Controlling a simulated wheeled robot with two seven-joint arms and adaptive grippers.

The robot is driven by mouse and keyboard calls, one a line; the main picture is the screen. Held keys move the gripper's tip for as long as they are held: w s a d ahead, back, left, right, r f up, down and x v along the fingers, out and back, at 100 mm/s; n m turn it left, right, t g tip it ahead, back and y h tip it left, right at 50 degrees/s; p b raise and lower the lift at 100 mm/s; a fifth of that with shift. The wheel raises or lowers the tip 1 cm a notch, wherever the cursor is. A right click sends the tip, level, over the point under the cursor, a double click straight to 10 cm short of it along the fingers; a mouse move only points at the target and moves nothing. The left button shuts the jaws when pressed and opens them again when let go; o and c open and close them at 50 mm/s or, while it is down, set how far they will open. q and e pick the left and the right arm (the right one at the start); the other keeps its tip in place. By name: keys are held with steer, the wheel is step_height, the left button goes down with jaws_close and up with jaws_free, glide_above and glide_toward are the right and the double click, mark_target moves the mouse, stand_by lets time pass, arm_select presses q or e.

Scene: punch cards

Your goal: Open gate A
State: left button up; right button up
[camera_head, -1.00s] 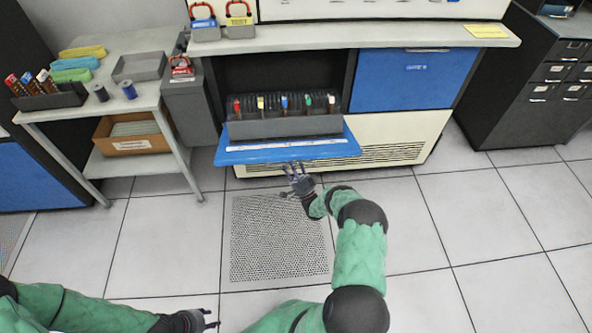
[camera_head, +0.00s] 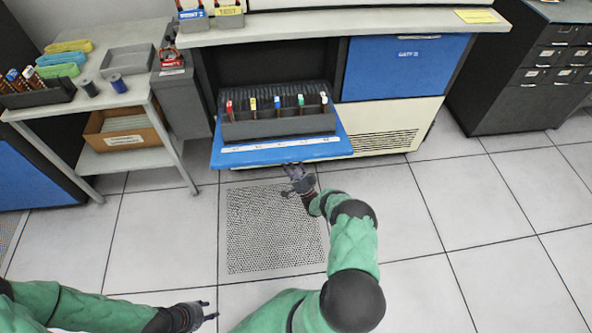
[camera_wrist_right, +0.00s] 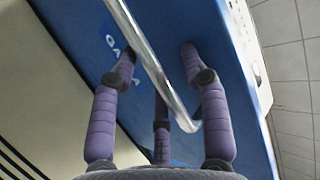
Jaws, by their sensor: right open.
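Gate A (camera_head: 270,152) is a blue panel at the front of the cabinet, tilted out and down below the desk top. Its metal handle (camera_wrist_right: 150,60) and its partly covered label show in the right wrist view, on the blue face (camera_wrist_right: 195,25). My right gripper (camera_head: 290,172) is under the gate's front edge. In the wrist view its purple fingers (camera_wrist_right: 160,75) are open, on both sides of the handle bar, with tips near the blue face; I cannot tell whether they touch. My left gripper (camera_head: 208,310) is open and empty, low over the floor.
A grey rack (camera_head: 280,122) with dark cards and several coloured tabs sits behind the gate's edge. Another blue gate (camera_head: 400,68) is closed at its right. A side table (camera_head: 130,105) stands left, dark drawers (camera_head: 540,75) right. The floor in front is clear, with a perforated tile (camera_head: 270,230).

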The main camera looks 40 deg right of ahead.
steer(key=f, duration=0.1)
steer(key=s+d+f, duration=0.1)
steer(key=f, duration=0.1)
steer(key=s+f, duration=0.1)
steer(key=f, duration=0.1)
steer(key=shift+d+f, duration=0.15)
steer(key=shift+d, duration=0.1)
stand_by(0.3)
stand_by(0.7)
steer(key=shift+s+a, duration=0.1)
